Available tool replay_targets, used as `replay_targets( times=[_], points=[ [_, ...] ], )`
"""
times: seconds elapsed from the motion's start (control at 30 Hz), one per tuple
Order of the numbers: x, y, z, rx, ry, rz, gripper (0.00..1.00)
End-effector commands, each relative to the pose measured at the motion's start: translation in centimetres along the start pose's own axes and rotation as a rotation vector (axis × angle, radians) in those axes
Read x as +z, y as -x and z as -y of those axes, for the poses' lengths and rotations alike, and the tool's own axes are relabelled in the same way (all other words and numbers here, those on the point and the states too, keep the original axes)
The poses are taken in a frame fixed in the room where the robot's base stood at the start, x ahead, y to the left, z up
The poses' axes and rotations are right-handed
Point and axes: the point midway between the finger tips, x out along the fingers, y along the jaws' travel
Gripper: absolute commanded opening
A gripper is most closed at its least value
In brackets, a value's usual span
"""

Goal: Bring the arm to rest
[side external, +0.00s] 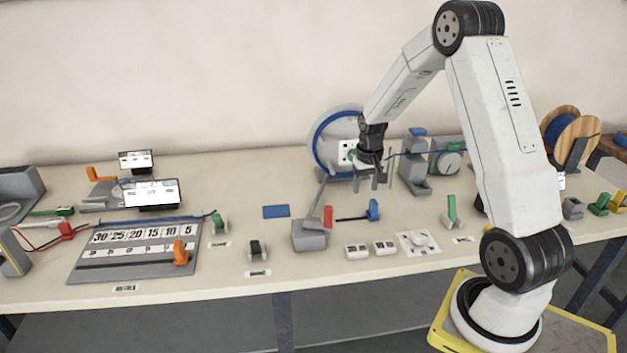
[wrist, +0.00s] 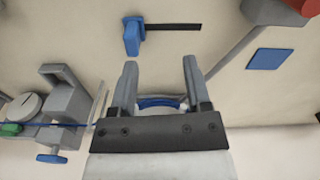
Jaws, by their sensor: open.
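My gripper (side external: 372,181) is above the back middle of the bench, in front of the round grey disc with a blue ring (side external: 322,140). Its fingers point down. In the wrist view my gripper (wrist: 157,75) shows two grey fingers spread apart with nothing between them. Under and ahead of the fingers, a blue-handled tool with a dark strip (wrist: 132,37) lies on the bench, apart from the fingers. The same blue-handled tool (side external: 373,211) shows in the side view, just in front of my gripper.
A grey block with a lever and red handle (side external: 309,235) stands left of my gripper. A blue flat pad (side external: 276,211) lies behind it. A grey clamp-like stand (wrist: 62,90) is close by in the wrist view. A numbered board (side external: 135,250) lies at the left.

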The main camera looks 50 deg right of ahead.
Motion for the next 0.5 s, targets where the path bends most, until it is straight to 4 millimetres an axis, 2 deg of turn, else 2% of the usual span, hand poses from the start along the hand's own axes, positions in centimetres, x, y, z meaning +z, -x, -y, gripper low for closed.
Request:
replay_targets(
  times=[0.03, 0.2, 0.4, 0.5],
  points=[
    [1.0, 0.6, 1.6, -0.002, 0.042, -0.011, 0.62],
    [5.1, 2.4, 6.7, -0.014, 0.188, -0.054, 0.62],
    [11.2, 4.0, 11.4, -0.035, 0.366, -0.105, 0.62],
    [14.5, 4.6, 13.0, -0.048, 0.454, -0.131, 0.62]
  ],
)
